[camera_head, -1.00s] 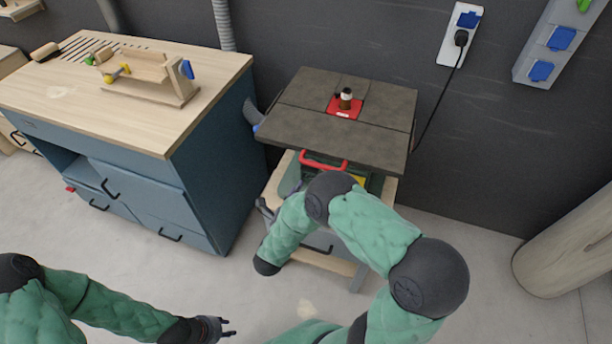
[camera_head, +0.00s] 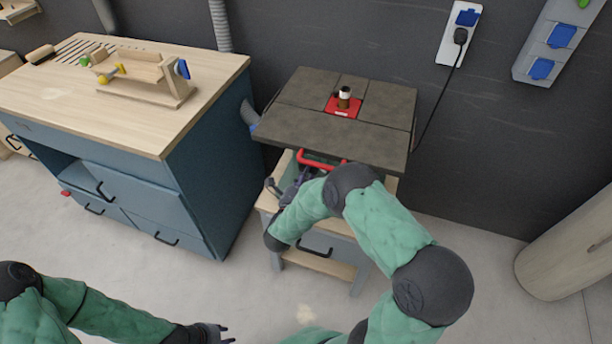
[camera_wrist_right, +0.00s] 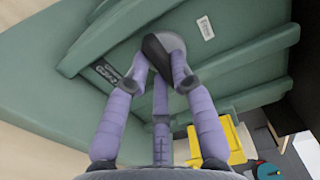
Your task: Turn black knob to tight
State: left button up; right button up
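The black knob (camera_wrist_right: 156,53) shows in the right wrist view on a round grey base on the green machine housing (camera_wrist_right: 225,55). My right gripper (camera_wrist_right: 160,66) has its purple fingers on both sides of the knob, and their tips seem to touch it. In the head view my right gripper (camera_head: 291,188) is at the left front of the machine, below its grey table top (camera_head: 330,133); the knob is hidden there. My left gripper (camera_head: 226,334) is low in the head view, empty and away from the machine, its fingers apart.
A red bar (camera_head: 318,161) crosses the machine front under the table top. A blue workbench (camera_head: 212,150) with a wooden top stands close on the left. The floor in front is clear.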

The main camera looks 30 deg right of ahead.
grip_shut()
jog(key=shift+n, duration=0.4)
jog(key=shift+s+d+r+n+p, duration=0.1)
jog(key=shift+n+p, duration=1.4)
jog(key=shift+n, duration=2.8)
jog(key=shift+s+r+n+p, duration=0.1)
jog(key=shift+n+p, duration=1.35)
jog(key=shift+n, duration=2.85)
jog(key=o, duration=0.8)
grip_release()
jog(key=shift+c, duration=0.2)
